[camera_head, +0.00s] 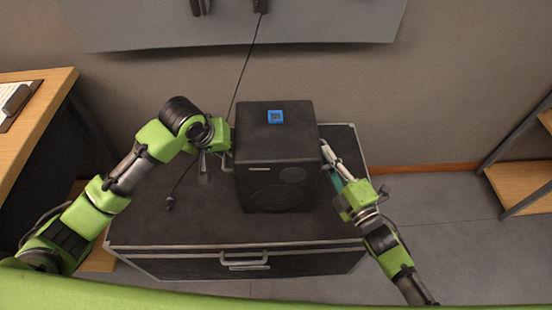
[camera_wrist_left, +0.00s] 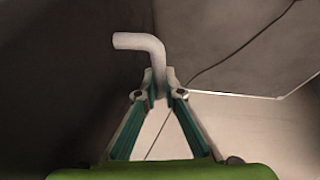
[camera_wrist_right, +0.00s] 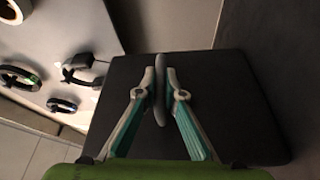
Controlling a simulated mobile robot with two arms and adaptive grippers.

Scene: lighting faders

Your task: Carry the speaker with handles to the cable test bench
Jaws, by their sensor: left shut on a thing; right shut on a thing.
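The black speaker (camera_head: 277,150) stands upright on the dark flight case (camera_head: 210,228), with a blue tag (camera_head: 275,116) on its top. My left gripper (camera_head: 222,153) is at the speaker's left side. In the left wrist view its fingers are shut on a grey bent handle (camera_wrist_left: 142,42). My right gripper (camera_head: 332,160) is at the speaker's right side. In the right wrist view its fingers are shut on the other handle (camera_wrist_right: 160,88), against the dark side of the speaker (camera_wrist_right: 225,110). I cannot tell whether the speaker's base is touching the case.
A cable (camera_head: 240,75) hangs from the grey wall panel (camera_head: 330,22) onto the case, its plug (camera_head: 169,203) left of the speaker. A wooden table (camera_head: 50,95) with a clipboard stands at the left. A shelf (camera_head: 522,180) stands at the right. Floor (camera_head: 445,225) is clear between case and shelf.

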